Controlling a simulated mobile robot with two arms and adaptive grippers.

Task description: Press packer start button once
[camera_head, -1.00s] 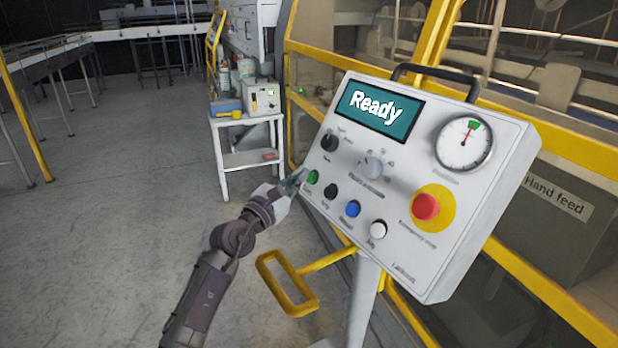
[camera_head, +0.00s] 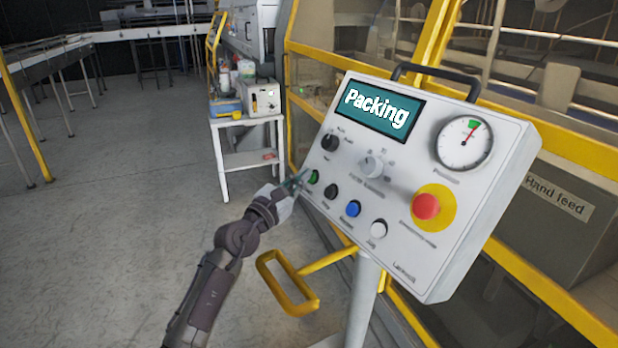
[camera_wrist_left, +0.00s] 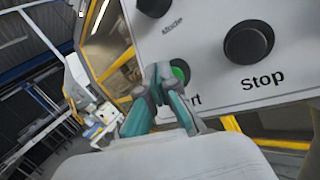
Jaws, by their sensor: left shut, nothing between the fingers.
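The control panel (camera_head: 420,270) is a light grey box with a screen (camera_head: 380,108) that reads "Packing". The green start button (camera_head: 313,177) is at the left end of the lower button row; it also shows in the left wrist view (camera_wrist_left: 181,72), partly behind the fingers. My left gripper (camera_head: 298,181) is shut and empty, with its fingertips right at the green button. In the left wrist view, my left gripper (camera_wrist_left: 160,72) overlaps the button's left side; I cannot tell whether it touches. My right gripper is not in view.
Beside it are a black stop button (camera_head: 331,191), a blue button (camera_head: 353,208), a white button (camera_head: 378,229) and a red emergency stop (camera_head: 426,206). A yellow handle (camera_head: 290,285) juts out below the panel. Yellow guard rails (camera_head: 560,145) stand behind. Floor at left is clear.

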